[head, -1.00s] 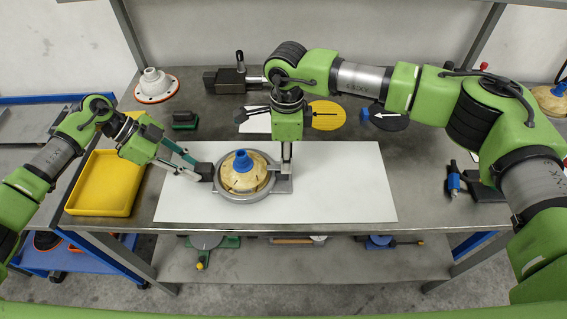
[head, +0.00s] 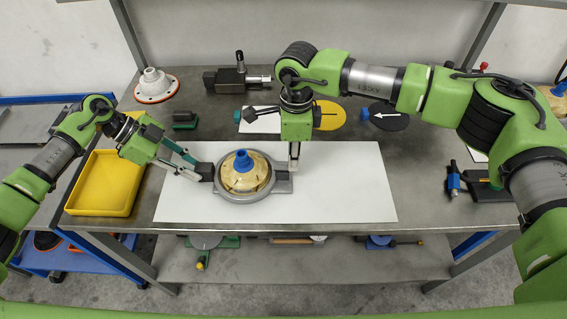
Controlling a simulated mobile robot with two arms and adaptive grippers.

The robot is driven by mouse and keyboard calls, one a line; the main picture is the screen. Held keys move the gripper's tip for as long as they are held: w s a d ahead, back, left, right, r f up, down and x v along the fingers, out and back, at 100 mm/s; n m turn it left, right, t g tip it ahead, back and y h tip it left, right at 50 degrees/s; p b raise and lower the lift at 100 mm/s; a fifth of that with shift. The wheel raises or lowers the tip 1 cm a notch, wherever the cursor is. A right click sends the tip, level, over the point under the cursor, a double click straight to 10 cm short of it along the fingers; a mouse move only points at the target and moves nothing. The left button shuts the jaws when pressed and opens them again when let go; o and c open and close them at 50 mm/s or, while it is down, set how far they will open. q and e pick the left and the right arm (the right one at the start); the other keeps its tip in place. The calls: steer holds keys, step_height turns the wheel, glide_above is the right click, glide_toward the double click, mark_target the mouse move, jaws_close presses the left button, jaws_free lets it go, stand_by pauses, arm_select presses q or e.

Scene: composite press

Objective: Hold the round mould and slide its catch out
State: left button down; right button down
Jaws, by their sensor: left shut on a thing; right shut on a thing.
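The round mould (head: 262,193) is a grey ring on the white sheet. A tan domed piece (head: 243,185) with a blue top (head: 243,161) sits in it. My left gripper (head: 203,172) is shut on the dark block at the mould's left side. The catch (head: 283,185) is a grey flat piece at the mould's right side. My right gripper (head: 294,168) points down from above and is shut on the catch. The fingers hide part of the catch, so its exact hold is hard to see.
A yellow tray (head: 104,183) stands left on the table. A white flanged part (head: 155,85), a dark vice-like tool (head: 236,78), a yellow disc (head: 329,114) and a black disc with an arrow (head: 388,116) lie behind. The white sheet (head: 345,185) is clear on the right.

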steer(key=shift+d, duration=0.55)
steer(key=c, duration=1.9)
jaws_free()
steer(key=shift+r, duration=0.1)
step_height(320, 180, up, 12)
steer(key=shift+f, duration=0.1)
